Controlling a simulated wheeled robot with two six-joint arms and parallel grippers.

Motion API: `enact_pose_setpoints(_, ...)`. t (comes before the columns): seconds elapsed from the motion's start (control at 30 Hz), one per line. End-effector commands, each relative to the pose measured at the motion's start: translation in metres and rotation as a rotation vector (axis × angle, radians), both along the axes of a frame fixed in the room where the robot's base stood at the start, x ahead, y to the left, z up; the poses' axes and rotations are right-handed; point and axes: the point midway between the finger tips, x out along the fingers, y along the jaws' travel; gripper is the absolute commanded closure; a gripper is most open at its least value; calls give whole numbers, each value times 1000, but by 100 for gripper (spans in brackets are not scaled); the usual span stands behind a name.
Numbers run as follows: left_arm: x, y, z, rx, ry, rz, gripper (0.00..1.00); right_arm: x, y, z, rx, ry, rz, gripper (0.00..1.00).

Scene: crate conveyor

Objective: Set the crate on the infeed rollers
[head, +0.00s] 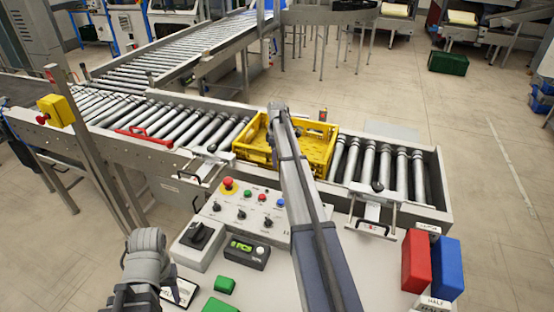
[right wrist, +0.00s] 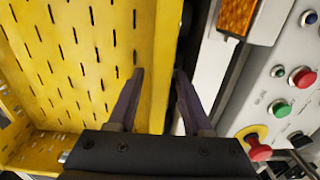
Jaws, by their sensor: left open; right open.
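The yellow slotted crate (head: 318,160) is over the roller conveyor (head: 390,165) in the middle of the head view, with rollers showing on both sides of it. I cannot see its underside, so I cannot tell whether it rests fully on the rollers.
A control panel (head: 240,215) with coloured buttons stands in front of the conveyor. Red (head: 416,262) and blue (head: 448,268) blocks stand at the right. A red handle (head: 145,132) lies across the left rollers. A post with a yellow box (head: 57,110) rises at the left.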

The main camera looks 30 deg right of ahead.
Motion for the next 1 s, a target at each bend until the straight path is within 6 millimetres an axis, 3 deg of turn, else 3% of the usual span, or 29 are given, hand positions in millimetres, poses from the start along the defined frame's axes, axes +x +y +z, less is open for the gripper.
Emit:
enact_pose_setpoints(0.27,0,0,30,0,0,-1,50,0,0,30,0,0,0,50)
enact_pose_setpoints(0.8,0,0,109,-2,0,6,50,0,0,109,0,0,0,50)
enact_pose_setpoints(1.0,0,0,120,-2,0,10,50,0,0,120,0,0,0,50)
